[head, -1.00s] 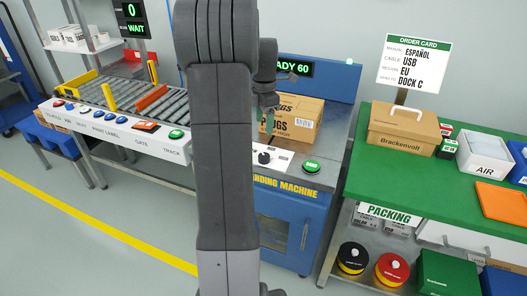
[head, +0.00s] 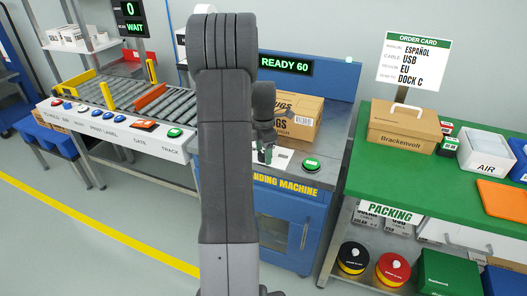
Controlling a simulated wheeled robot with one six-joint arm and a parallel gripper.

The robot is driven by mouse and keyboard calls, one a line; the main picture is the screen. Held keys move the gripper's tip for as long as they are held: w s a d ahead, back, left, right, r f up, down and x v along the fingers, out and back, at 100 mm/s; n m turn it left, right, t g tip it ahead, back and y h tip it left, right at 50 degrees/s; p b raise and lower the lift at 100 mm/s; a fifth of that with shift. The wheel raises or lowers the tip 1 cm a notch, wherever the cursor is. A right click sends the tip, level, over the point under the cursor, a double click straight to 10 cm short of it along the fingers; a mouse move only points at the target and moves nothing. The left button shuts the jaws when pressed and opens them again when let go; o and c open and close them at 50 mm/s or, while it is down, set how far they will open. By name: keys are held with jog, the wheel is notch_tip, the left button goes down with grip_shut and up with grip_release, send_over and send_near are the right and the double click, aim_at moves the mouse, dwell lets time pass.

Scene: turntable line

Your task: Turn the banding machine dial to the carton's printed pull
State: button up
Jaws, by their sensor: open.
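The banding machine (head: 285,186) is blue with a grey top, and its display (head: 286,65) reads READY 60. A brown carton (head: 306,120) with a barcode label stands on it; part of its front print is hidden by my arm, and the small lower line is too small to read surely. My gripper (head: 267,154) is open and points down at the white dial panel on the machine's front edge. The black dial is hidden behind or between its fingers, and I cannot tell whether they touch it. A green button (head: 311,164) is right of it.
My arm column blocks the middle of the view. A roller conveyor (head: 176,98) with a control strip is at left. The green packing table (head: 365,152) at right holds a Brackenvolt box (head: 404,130) and an order card (head: 413,61). Clear floor lies front left.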

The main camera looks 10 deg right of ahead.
jog(key=c, duration=1)
jog(key=shift+r, duration=0.1)
jog(key=m+p, duration=0.1)
jog(key=m, duration=0.2)
jog(key=shift+m+p, duration=0.35)
jog(key=shift+m, duration=0.05)
jog(key=m+p, duration=0.1)
jog(key=m, duration=0.4)
jog(key=shift+m, duration=0.3)
jog(key=m+p, duration=0.1)
jog(key=m, duration=0.3)
jog(key=shift+m+p, duration=0.3)
jog(key=shift+m, duration=2)
